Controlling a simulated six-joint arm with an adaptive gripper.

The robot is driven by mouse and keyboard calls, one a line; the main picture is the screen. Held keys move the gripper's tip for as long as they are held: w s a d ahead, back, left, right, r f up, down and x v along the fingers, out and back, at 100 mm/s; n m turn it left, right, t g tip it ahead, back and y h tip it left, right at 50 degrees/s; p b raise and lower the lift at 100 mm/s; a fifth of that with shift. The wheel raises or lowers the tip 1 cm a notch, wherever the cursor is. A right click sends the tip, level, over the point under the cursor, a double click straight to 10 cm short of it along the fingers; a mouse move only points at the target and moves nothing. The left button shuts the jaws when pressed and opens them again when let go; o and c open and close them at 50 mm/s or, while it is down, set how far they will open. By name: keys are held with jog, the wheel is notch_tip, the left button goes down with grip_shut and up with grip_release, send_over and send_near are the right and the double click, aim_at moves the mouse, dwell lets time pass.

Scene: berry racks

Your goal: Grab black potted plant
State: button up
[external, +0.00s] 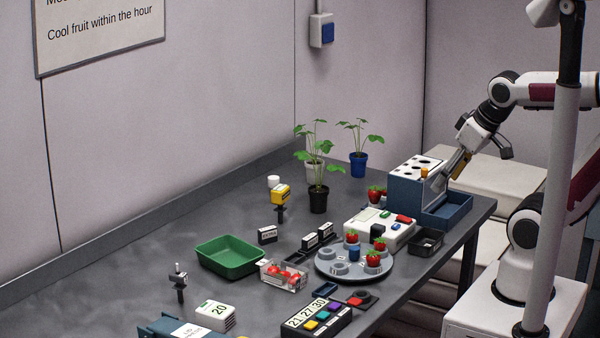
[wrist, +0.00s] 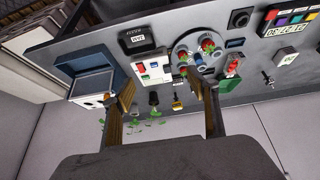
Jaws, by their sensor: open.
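The black potted plant (external: 318,202) stands upright on the grey table, with green leaves above its pot. A white-grey potted plant (external: 314,171) is close behind it, and a blue potted plant (external: 358,165) stands to its right. In the wrist view the black pot (wrist: 154,98) appears small between my fingers, far beyond them. My gripper (external: 453,171) is open and empty at the right, beside the blue rack and well away from the plant. Its two fingers (wrist: 163,80) are spread apart in the wrist view.
A blue rack (external: 408,183) with a white holed top stands between my gripper and the plants. A white device (external: 365,229) and a round grey carousel (external: 336,268) with strawberries are in front. A green tray (external: 222,262) is left.

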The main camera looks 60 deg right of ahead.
jog(key=w+d+t+h, duration=0.1)
jog(key=w+d+t, duration=0.1)
jog(key=w+d, duration=0.6)
jog(key=w+d+t+h, duration=0.2)
jog(key=w+d, duration=0.2)
jog(key=w, duration=0.9)
jog(key=w+d+f+n+t+y, duration=0.1)
jog(key=w+d+f+y, duration=0.1)
jog(key=w+f, duration=0.35)
jog(key=n+t+y, duration=0.1)
jog(key=y, duration=0.3)
send_near(319, 187)
jog(key=shift+v, duration=0.95)
jog(key=shift+a+f, duration=0.1)
jog(key=shift+x, duration=3.4)
